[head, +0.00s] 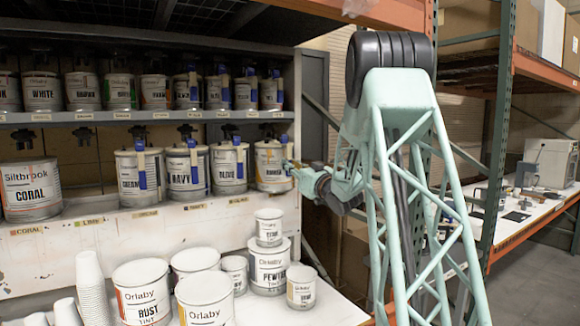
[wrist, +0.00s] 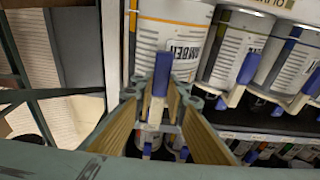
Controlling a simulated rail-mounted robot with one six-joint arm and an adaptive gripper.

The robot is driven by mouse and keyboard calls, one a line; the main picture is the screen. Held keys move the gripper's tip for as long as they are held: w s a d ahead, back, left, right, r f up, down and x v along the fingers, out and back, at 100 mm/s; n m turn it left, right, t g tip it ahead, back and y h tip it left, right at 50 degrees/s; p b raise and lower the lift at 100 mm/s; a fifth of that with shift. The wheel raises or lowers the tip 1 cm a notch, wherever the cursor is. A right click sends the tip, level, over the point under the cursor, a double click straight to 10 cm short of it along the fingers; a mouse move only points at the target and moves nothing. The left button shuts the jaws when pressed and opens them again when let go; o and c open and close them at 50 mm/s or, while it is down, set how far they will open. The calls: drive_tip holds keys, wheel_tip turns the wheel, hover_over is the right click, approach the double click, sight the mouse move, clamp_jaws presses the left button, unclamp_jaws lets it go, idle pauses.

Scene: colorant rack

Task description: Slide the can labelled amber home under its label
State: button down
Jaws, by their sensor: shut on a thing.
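The can labelled amber (head: 272,165) is white with an orange band and stands upright at the right end of the middle shelf. In the wrist view the amber can (wrist: 176,30) fills the top middle, its lettering turned. My gripper (head: 292,172) reaches it from the right front. In the wrist view my gripper's (wrist: 160,100) fingers are closed around its front fitting, with a blue lever (wrist: 162,72) between them. Small labels line the shelf edge, one of them (head: 238,200) just left of the can. I cannot read that label surely.
The shelf's right upright (head: 297,110) is close. Loose cans, including pewter (head: 269,268), stand below.

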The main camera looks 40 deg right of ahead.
drive_tip(key=shift+x, duration=1.55)
drive_tip(key=shift+f+b+x, duration=0.25)
drive_tip(key=shift+x, duration=0.9)
drive_tip(key=shift+f+b+x, duration=0.25)
drive_tip(key=shift+x, duration=0.95)
idle(0.8)
drive_tip(key=shift+w, duration=0.1)
drive_tip(key=c, duration=2.5)
unclamp_jaws()
drive_tip(key=shift+a, duration=0.1)
approach(280, 161)
drive_tip(key=shift+w+d+f, duration=0.5)
drive_tip(key=shift+d+f, duration=0.2)
drive_tip(key=shift+d, duration=0.2)
